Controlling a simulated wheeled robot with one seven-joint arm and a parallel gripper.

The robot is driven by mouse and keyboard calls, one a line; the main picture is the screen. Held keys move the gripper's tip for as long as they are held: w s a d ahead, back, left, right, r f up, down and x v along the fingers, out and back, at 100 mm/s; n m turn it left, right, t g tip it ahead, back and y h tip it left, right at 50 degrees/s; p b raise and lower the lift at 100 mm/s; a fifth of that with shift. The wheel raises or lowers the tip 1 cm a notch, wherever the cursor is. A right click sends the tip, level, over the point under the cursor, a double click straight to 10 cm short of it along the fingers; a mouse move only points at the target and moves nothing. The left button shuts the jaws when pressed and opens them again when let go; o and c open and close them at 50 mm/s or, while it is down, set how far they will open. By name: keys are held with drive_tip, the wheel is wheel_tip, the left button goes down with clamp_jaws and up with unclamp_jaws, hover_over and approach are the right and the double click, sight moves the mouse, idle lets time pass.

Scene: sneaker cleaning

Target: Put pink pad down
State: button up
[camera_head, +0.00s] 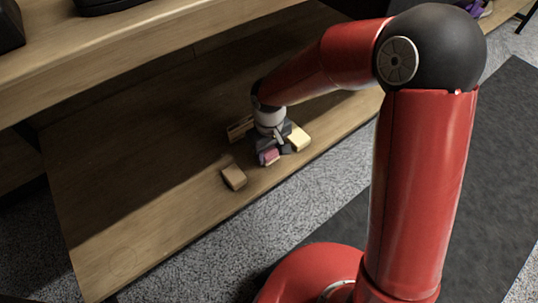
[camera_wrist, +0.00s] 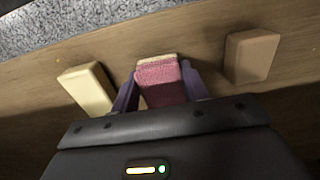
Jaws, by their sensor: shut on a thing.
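The pink pad (camera_wrist: 158,80) shows in the middle of the wrist view, with a thin cream layer along its far edge. My gripper (camera_wrist: 158,88) is shut on it, with one purple finger on each side. In the head view the pink pad (camera_head: 268,156) is small, just below my gripper (camera_head: 269,152) at the lower wooden shelf (camera_head: 130,210). I cannot tell whether the pad touches the shelf.
A cream block (camera_wrist: 87,89) lies left of my gripper in the wrist view, and a tan block (camera_wrist: 250,56) lies right of it. Another wooden piece (camera_head: 240,128) is behind the wrist in the head view. The shelf's left part is clear; an upper shelf (camera_head: 120,50) overhangs behind.

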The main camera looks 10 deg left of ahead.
drive_tip(key=shift+f, duration=0.7)
drive_tip(key=shift+f, duration=0.15)
drive_tip(key=shift+f, duration=0.15)
drive_tip(key=o, duration=1)
drive_tip(key=shift+o, duration=0.2)
